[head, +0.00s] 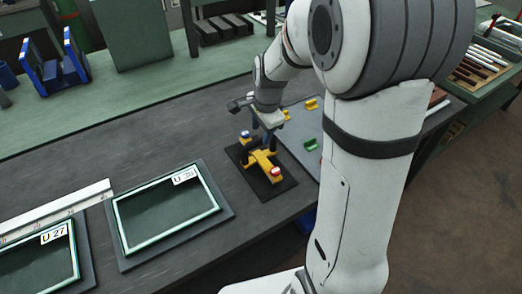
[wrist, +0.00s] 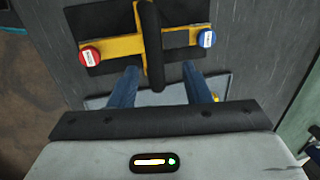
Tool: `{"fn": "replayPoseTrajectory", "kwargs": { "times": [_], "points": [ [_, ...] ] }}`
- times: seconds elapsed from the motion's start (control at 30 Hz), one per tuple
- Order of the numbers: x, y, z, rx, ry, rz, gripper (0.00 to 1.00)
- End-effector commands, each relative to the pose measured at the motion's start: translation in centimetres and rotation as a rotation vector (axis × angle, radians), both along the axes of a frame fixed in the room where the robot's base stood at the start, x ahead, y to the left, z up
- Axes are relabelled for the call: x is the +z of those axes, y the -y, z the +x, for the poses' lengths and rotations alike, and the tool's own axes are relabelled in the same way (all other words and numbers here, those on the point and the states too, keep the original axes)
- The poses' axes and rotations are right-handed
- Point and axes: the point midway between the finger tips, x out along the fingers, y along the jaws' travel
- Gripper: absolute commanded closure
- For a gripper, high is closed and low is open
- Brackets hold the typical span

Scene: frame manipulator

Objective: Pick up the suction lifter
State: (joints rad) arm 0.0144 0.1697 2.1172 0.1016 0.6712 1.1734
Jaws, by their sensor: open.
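The suction lifter (head: 262,163) is a yellow bar frame with a red-capped end, a blue-capped end and a black handle. It lies on a black mat (head: 282,188) on the dark bench. In the wrist view, the lifter's yellow bar (wrist: 124,47) runs across the top, and its black handle (wrist: 151,40) points down the picture. My gripper (head: 262,138) is over the lifter, pointing down. In the wrist view, the blue fingers of my gripper (wrist: 159,70) are apart, with the handle's near end showing between them. I cannot tell whether they touch it.
Two framed panes, one labelled U 27 (head: 40,265) and another (head: 165,215), lie left of the lifter, with a pale ruler strip (head: 55,212) beside them. A grey board (head: 300,120) with small yellow and green pieces is just right of the mat. A green bench (head: 120,105) stands behind.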

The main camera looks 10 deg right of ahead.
Motion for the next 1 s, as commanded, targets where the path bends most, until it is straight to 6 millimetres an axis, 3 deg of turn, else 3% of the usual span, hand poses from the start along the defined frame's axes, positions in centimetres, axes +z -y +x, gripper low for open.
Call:
{"fn": "replayPoseTrajectory", "kwargs": {
  "times": [0.37,0.67,1.0],
  "points": [
    [-5.0,0.0,0.7,0.004,-0.003,-0.002,0.56],
    [-5.5,-0.1,0.8,0.005,0.001,-0.002,0.56],
    [-5.5,-0.1,0.8,0.006,0.001,-0.002,0.83]
  ]
}}
